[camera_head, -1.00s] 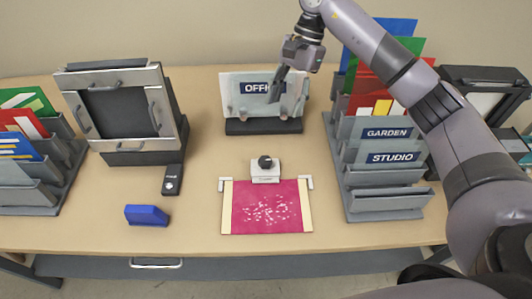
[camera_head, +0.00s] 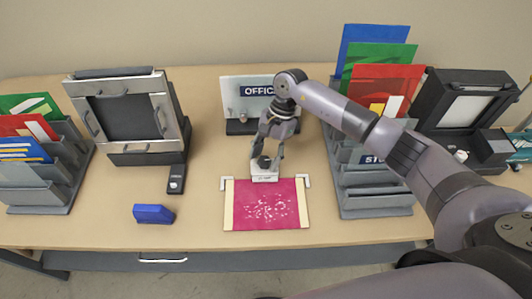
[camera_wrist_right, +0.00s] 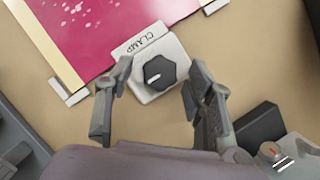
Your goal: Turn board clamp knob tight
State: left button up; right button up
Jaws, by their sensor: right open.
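The board clamp knob (camera_wrist_right: 159,73) is black with a white mark line and sits on a white block (camera_wrist_right: 150,92) labelled CLAMP. In the head view the knob (camera_head: 263,162) shows at the far edge of a board with a magenta sheet (camera_head: 266,205). My right gripper (camera_wrist_right: 162,80) is open, with one finger on each side of the knob; I see gaps between the fingers and the knob. In the head view my right gripper (camera_head: 266,158) points down over the clamp. Whether it is at knob height is hard to tell. My left gripper is not in view.
An OFFICE sign holder (camera_head: 232,100) stands behind the clamp. A file rack (camera_head: 370,200) is at right, another (camera_head: 40,195) at left. A framed machine (camera_head: 125,115), a small black device (camera_head: 176,180) and a blue block (camera_head: 153,214) stand left.

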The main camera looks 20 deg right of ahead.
jog(key=c, duration=1.2)
jog(key=shift+o, duration=0.2)
